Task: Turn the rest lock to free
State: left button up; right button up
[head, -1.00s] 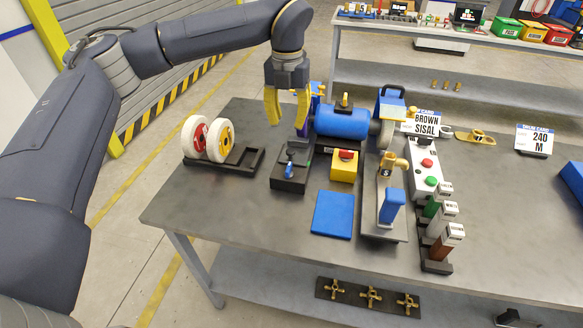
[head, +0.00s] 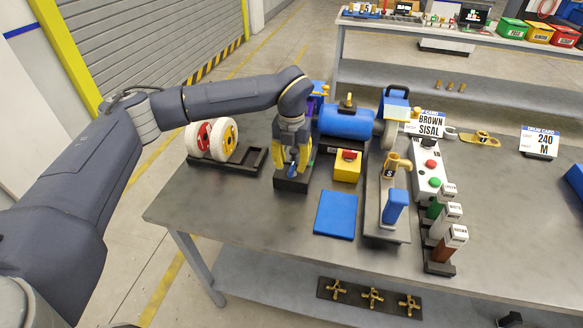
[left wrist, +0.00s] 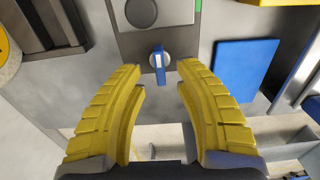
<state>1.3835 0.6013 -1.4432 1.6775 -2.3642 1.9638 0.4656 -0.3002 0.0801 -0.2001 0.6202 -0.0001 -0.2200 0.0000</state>
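The lock's small blue lever (left wrist: 158,62) stands on a dark block (head: 291,184) on the table. In the left wrist view the lever is at the top middle, on a grey plate below a round dark knob (left wrist: 141,12). My left gripper (head: 292,165), with yellow fingers, is over the block. Its two fingers are spread in the left wrist view (left wrist: 160,78), with the lever between and slightly beyond the tips. I see no finger touching it. In the head view the fingers partly hide the lever (head: 294,171). My right gripper is not in view.
A rack with white-rimmed reels (head: 224,140) is left of the block. A blue drum (head: 346,122) is behind. A yellow box with a red button (head: 347,166) and a flat blue pad (head: 336,214) are to the right. The front left tabletop is clear.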

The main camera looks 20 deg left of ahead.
pick_arm(q)
jog(key=shift+f, duration=1.05)
grip_shut()
